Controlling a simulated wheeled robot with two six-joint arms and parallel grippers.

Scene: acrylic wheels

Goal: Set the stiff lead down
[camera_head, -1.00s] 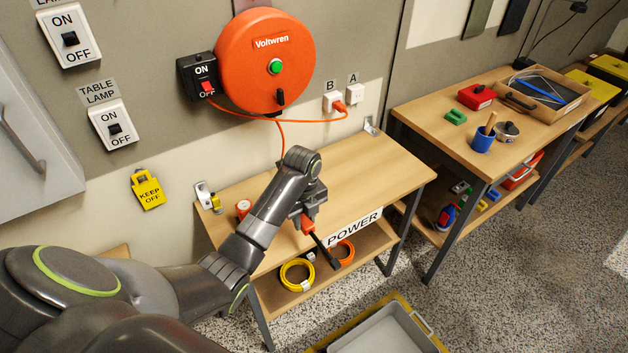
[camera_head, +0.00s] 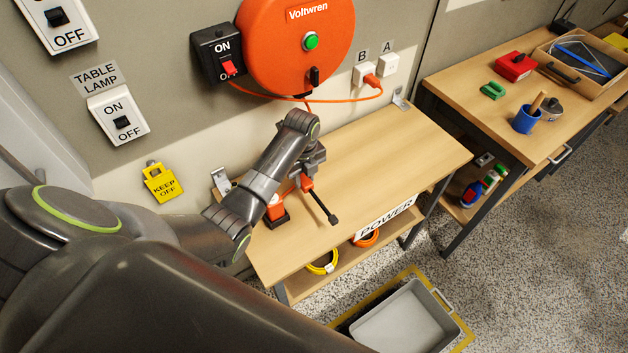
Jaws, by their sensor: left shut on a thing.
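My left gripper (camera_head: 308,181) is shut on an orange and black piece, which I take to be the stiff lead (camera_head: 322,207). Its orange part sits at the jaws, and a black rod slants down to the right to a small black tip. The lead is over the left part of the wooden tabletop (camera_head: 385,155); whether it touches the top I cannot tell. Orange cord from the round orange reel (camera_head: 298,40) passes down behind my left arm, which hides part of it. My right gripper is not in view.
An orange piece with a black base (camera_head: 276,212) stands on the tabletop left of the lead. The tabletop's right half is clear. The POWER label (camera_head: 387,215) is on its front edge. Yellow and orange coils (camera_head: 323,266) lie on the shelf below. A grey bin (camera_head: 402,325) stands on the floor.

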